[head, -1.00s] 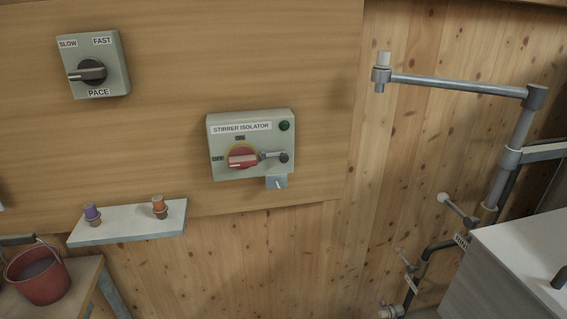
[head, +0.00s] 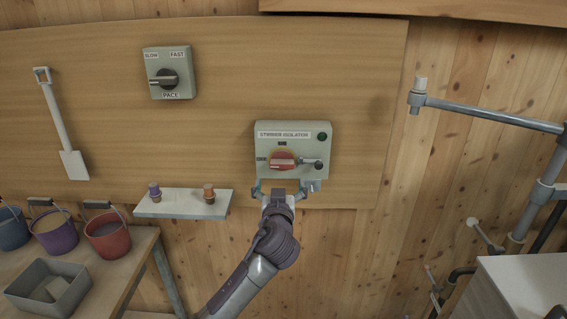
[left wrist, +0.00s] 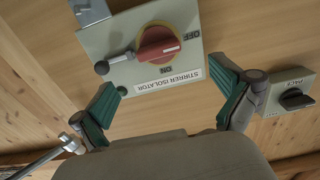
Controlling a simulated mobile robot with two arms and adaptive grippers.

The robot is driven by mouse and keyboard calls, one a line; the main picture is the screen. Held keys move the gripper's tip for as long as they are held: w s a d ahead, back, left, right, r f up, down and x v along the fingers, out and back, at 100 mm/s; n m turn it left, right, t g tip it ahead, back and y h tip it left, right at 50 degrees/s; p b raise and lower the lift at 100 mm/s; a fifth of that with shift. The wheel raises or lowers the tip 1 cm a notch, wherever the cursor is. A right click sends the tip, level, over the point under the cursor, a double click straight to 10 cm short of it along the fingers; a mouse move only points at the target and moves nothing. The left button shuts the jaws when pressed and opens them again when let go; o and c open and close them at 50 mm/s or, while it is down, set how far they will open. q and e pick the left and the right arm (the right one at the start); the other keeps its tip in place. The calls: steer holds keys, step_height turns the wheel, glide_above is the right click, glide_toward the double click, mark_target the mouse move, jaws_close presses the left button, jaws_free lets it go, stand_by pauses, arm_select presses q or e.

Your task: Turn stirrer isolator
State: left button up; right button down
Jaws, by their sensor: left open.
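The stirrer isolator (head: 265,142) is a pale grey-green wall box. Its red rotary handle (head: 283,161) sits on a yellow disc and points left, at OFF; ON is marked above. A small grey lever (head: 308,162) with a dark round end lies right of the handle, its rod reaching toward it. My left gripper (head: 281,190) is open and empty at the box's lower edge. In the left wrist view, the red handle (left wrist: 155,47) shows upside down beyond my spread fingertips (left wrist: 164,78), with no finger around it. My right gripper is not in view.
A pace switch box (head: 180,85) is up left. A small shelf (head: 175,212) with two small capped items sits left of my gripper. A bench with buckets (head: 108,232) and a grey bin is lower left. Pipework (head: 480,112) stands right.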

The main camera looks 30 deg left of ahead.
mark_target(282, 167)
arm_select(q)
steer(key=p+x, duration=0.3)
steer(key=x, duration=0.6)
steer(key=shift+w+d, duration=0.1)
steer(key=shift+d, duration=0.05)
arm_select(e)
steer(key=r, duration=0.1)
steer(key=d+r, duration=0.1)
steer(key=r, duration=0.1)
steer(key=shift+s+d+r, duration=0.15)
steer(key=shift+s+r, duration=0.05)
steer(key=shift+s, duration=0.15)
arm_select(q)
steer(key=c, duration=1.2)
steer(key=shift+o, duration=0.2)
